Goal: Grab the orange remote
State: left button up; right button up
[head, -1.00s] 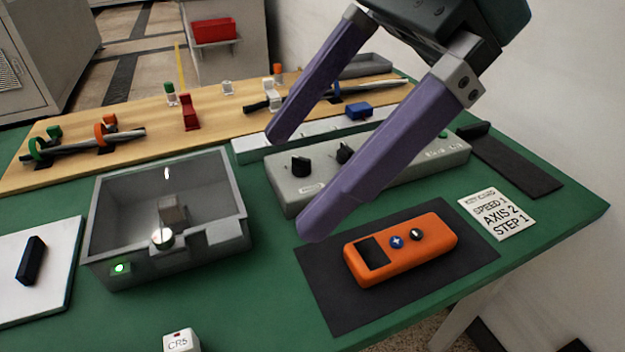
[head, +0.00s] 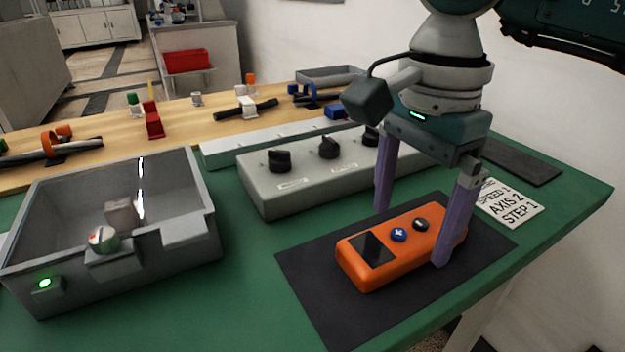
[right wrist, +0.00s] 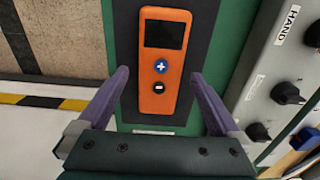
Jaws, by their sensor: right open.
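The orange remote (head: 403,245) lies flat on a black mat (head: 318,290) near the right side of the green table. It has a dark screen, a blue plus button and a black minus button. My right gripper (head: 412,236) is open and points down over the remote's right end, its purple fingers on the near and far sides. In the right wrist view, the remote (right wrist: 165,88) runs up from between the open fingers (right wrist: 160,78), with space on both sides. I cannot tell whether the fingertips touch the mat. My left gripper is not in view.
A grey control box with black knobs (head: 262,192) stands just behind the mat. A grey open bin (head: 190,258) with a green light is at the left. A white label card (head: 512,208) lies right of the mat. Green table is free between bin and mat.

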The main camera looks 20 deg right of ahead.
jog(key=shift+f, duration=0.75)
jog(key=shift+r, duration=0.1)
grip_shut()
